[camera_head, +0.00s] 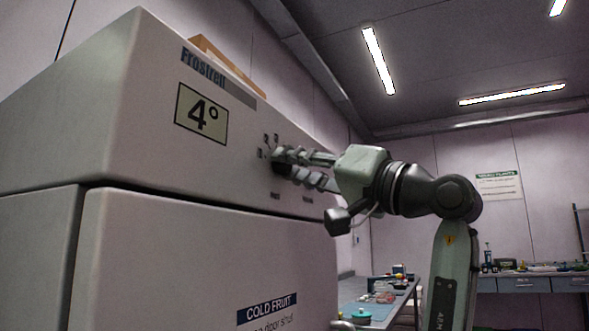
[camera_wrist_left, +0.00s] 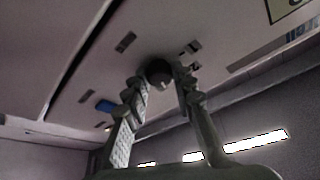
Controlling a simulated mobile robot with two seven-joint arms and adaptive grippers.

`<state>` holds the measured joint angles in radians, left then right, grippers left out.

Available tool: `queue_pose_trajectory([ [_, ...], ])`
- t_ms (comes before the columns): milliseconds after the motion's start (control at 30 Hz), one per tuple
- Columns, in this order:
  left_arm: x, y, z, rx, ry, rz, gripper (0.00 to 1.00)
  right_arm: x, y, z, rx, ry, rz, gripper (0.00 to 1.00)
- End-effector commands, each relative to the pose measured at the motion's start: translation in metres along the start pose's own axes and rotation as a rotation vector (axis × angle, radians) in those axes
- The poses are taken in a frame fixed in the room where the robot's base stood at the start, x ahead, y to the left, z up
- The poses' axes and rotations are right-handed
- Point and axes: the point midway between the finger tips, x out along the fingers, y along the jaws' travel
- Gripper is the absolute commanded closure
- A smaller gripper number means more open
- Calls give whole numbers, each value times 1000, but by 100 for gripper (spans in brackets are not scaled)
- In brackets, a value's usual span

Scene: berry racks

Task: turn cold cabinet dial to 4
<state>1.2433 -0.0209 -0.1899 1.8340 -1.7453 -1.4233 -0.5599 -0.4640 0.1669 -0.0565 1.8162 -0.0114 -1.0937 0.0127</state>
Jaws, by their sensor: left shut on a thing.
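The cold cabinet (camera_head: 130,150) fills the left of the head view, with a "4°" sign (camera_head: 201,113) on its upper panel. The dark round dial (camera_wrist_left: 158,73) shows in the wrist view between the fingertips of my left gripper (camera_wrist_left: 161,82). In the head view my left gripper (camera_head: 283,165) reaches the panel from the right and is shut on the dial, whose face is mostly hidden by the fingers. Small marks (camera_head: 265,139) sit around the dial, too small to read, so its setting cannot be told. My right gripper is not in view.
The cabinet door (camera_head: 200,255) below is shut and bears a "COLD FRUIT" label (camera_head: 267,309). A bench (camera_head: 399,303) with small items stands behind on the right, and another counter (camera_head: 540,284) runs along the back wall. An orange-brown box (camera_head: 225,62) lies on top of the cabinet.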

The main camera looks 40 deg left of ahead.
Motion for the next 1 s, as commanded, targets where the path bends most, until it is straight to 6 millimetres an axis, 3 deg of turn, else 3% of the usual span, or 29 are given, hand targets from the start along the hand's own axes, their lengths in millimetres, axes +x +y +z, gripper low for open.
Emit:
queue_pose_trajectory([
  [200, 0, -2, -2, 147, 2, 66, 100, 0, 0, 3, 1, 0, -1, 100],
  [500, 0, -3, -2, 287, 2, 121, 100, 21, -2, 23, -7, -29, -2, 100],
  [1000, 0, -3, -1, 334, 2, 137, 100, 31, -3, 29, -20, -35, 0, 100],
])
